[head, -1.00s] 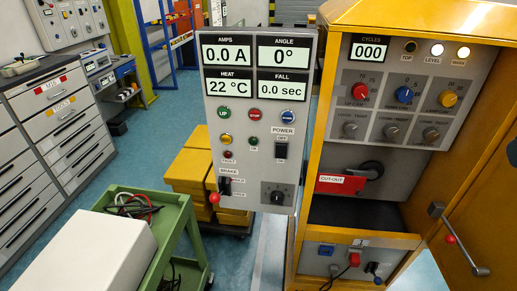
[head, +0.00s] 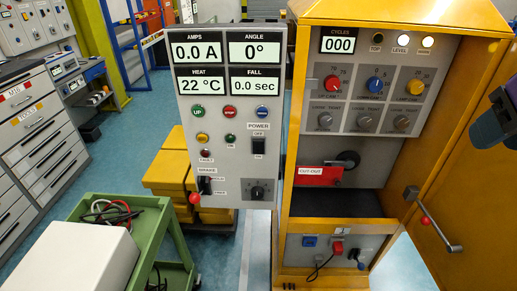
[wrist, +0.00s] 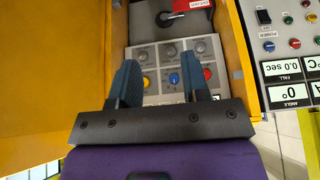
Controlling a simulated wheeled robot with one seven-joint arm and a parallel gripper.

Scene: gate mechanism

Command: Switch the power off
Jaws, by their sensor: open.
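The power switch (head: 258,146) is a small black rocker under the POWER label on the grey control panel (head: 222,190), left of the yellow cabinet. A tiny label above it seems to read OFF; I cannot tell which way the rocker is set. It also shows in the wrist view (wrist: 264,16), which is upside down. My gripper (wrist: 158,62) is open and empty, its fingers apart in front of the cabinet's knob panel. In the head view only part of it shows at the right edge, well right of the switch and apart from it.
A green trolley (head: 150,225) stands front left. Yellow blocks (head: 170,172) are behind the panel.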

